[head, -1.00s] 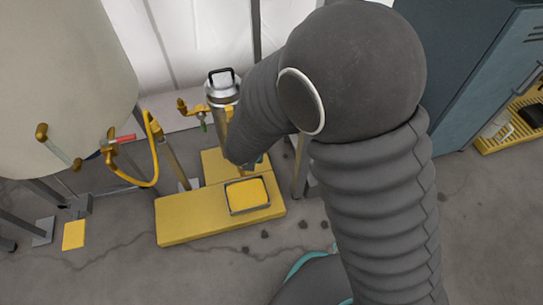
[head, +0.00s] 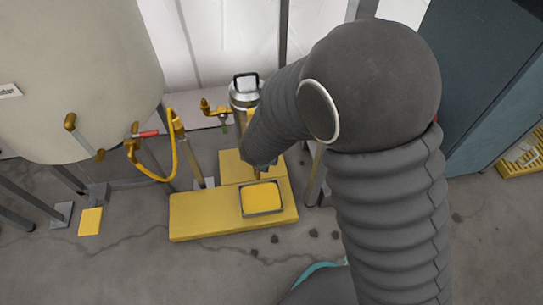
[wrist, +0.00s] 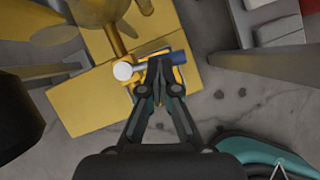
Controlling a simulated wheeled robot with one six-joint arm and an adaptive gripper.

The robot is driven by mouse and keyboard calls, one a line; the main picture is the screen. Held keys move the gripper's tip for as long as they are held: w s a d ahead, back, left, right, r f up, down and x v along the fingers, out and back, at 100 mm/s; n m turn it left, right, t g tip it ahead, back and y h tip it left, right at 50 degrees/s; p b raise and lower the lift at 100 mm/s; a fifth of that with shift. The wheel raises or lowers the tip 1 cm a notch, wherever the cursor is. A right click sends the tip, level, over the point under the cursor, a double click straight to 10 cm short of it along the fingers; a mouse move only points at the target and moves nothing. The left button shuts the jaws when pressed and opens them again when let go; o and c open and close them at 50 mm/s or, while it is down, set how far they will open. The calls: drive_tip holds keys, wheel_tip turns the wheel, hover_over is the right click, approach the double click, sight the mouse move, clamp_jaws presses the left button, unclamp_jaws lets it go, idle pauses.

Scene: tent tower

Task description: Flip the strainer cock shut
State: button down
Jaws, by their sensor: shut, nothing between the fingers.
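In the wrist view, a lever with a blue grip (wrist: 178,57) and a pale round end (wrist: 123,71) lies across my fingertips. My gripper (wrist: 160,66) is shut with nothing in it, its tips over or against this lever; I cannot tell if they touch. In the head view my arm hides the lever and most of the gripper. A metal canister (head: 246,92) with a black handle stands behind the arm. No label shows which cock is the strainer's.
A yellow plinth (head: 200,215) bears a small tray (head: 262,211) with a yellow inside. A big beige tank (head: 80,60) with a red-gripped cock (head: 148,133) and yellow hose (head: 166,175) stands left. A dark cabinet (head: 470,80) stands right. Floor in front is mostly clear.

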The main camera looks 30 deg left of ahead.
drive_tip(key=d+f+p+v, duration=0.1)
drive_tip(key=p+v, duration=0.3)
drive_tip(key=v, duration=0.9)
drive_tip(key=shift+s+d+r+p, duration=0.3)
drive_tip(key=shift+s+d+p, duration=0.1)
drive_tip(key=shift+s+d, duration=0.15)
drive_tip(key=shift+w+m, duration=0.1)
drive_tip(key=shift+m, duration=0.2)
